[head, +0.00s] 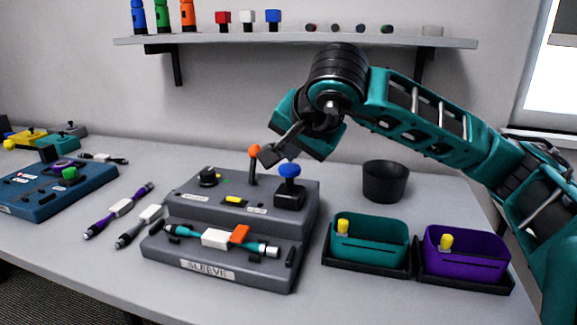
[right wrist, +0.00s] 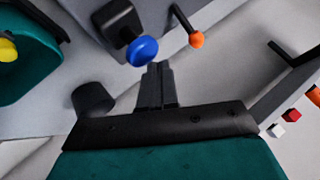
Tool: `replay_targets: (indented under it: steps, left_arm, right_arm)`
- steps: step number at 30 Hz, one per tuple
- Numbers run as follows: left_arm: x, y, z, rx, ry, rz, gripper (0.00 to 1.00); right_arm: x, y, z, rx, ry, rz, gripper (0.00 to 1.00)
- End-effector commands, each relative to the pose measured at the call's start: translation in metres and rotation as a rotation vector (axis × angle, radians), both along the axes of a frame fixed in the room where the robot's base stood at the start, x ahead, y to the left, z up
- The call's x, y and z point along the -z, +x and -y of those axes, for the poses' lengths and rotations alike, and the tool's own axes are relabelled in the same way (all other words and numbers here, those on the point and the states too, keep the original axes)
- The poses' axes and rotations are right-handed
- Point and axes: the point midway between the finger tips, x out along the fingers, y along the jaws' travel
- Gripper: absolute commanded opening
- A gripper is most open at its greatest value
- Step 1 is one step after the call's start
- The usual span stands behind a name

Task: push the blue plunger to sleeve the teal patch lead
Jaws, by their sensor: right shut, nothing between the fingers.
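The blue plunger (head: 289,171) stands up on a black base on the grey sleeve machine. It also shows in the right wrist view (right wrist: 142,51), just ahead of the fingertips. The teal patch lead (head: 190,234) lies across the machine's front tray, with a white label block and an orange clamp (head: 239,234) on it. My right gripper (head: 268,156) is shut and empty, above and a little left of the blue knob, near the orange-tipped lever (head: 254,151). Its fingers show shut in the right wrist view (right wrist: 158,70). My left gripper is not in view.
A teal bin (head: 370,255) and a purple bin (head: 465,268) stand right of the machine, with a black cup (head: 385,182) behind. Purple (head: 118,208) and grey leads lie to the left, near a blue panel (head: 40,190). A shelf (head: 300,41) runs above.

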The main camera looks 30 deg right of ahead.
Motion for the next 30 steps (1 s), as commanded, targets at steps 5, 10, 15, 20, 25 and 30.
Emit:
replay_targets:
  steps: [5,10,15,20,25,30]
  left_arm:
    - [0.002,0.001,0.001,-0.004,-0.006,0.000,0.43]
    - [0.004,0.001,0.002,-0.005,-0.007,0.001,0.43]
    - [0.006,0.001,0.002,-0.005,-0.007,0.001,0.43]
    - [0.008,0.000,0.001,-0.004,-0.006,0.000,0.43]
    - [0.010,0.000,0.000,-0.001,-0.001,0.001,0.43]
    - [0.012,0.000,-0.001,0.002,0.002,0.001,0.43]
  right_arm:
    - [0.003,0.000,0.000,0.000,0.000,0.000,0.00]
    - [0.005,0.000,0.000,0.000,0.000,0.000,0.00]
    - [0.007,0.000,0.000,0.000,0.000,0.000,0.00]
    - [0.009,0.000,0.000,0.000,0.000,0.000,0.00]
    - [0.011,0.000,0.000,0.000,0.000,-0.001,0.00]
    - [0.013,0.000,0.000,-0.001,0.000,-0.002,0.00]
